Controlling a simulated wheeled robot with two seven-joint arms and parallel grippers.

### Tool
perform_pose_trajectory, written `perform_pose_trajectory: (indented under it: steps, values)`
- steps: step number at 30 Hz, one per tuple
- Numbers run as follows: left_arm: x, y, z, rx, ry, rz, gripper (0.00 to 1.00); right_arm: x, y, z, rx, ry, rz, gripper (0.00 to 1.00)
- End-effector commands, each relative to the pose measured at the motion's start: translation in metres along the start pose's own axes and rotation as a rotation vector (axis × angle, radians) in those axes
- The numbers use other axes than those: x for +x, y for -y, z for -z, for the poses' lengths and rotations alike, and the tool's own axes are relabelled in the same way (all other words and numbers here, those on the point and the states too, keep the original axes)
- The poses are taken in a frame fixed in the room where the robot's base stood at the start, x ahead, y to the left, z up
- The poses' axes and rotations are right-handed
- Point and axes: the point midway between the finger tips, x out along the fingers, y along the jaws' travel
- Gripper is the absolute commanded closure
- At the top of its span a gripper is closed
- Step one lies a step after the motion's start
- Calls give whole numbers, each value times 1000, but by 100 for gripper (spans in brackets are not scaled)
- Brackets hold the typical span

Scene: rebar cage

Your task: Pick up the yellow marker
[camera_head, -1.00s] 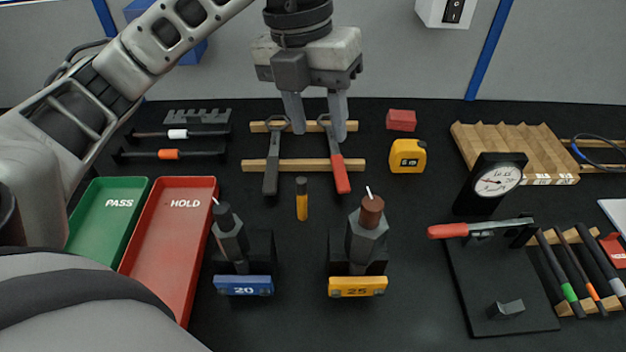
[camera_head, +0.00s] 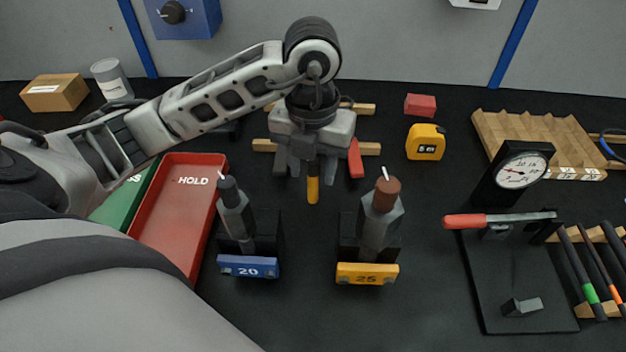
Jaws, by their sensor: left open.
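The yellow marker (camera_head: 313,190) has a dark cap and a yellow body. It lies on the black bench top behind the two numbered holders, and its dark end is partly hidden by my left gripper. My left gripper (camera_head: 312,174) comes down from above at the far end of the marker, with its fingers apart on either side of it. I cannot tell how high the fingertips are above the bench. My right gripper is not in view.
Holders marked 20 (camera_head: 248,266) and 25 (camera_head: 367,274) stand in front with upright tools. The red HOLD tray (camera_head: 180,220) is left. A red-handled wrench (camera_head: 356,160) lies just right of the gripper, and a yellow tape measure (camera_head: 426,142) is farther right.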

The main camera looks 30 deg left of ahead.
Motion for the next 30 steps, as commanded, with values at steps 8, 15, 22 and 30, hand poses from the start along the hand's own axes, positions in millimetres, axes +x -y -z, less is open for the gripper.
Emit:
perform_pose_trajectory:
  steps: [8,15,22,30]
  values:
    - [39,-1,-1,0,-4,-2,58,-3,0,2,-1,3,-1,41]
    - [43,0,-2,1,-1,1,58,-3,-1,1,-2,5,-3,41]
    - [42,0,-2,1,-1,0,100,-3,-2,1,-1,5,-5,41]
    - [42,0,-2,1,0,1,100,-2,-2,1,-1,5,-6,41]
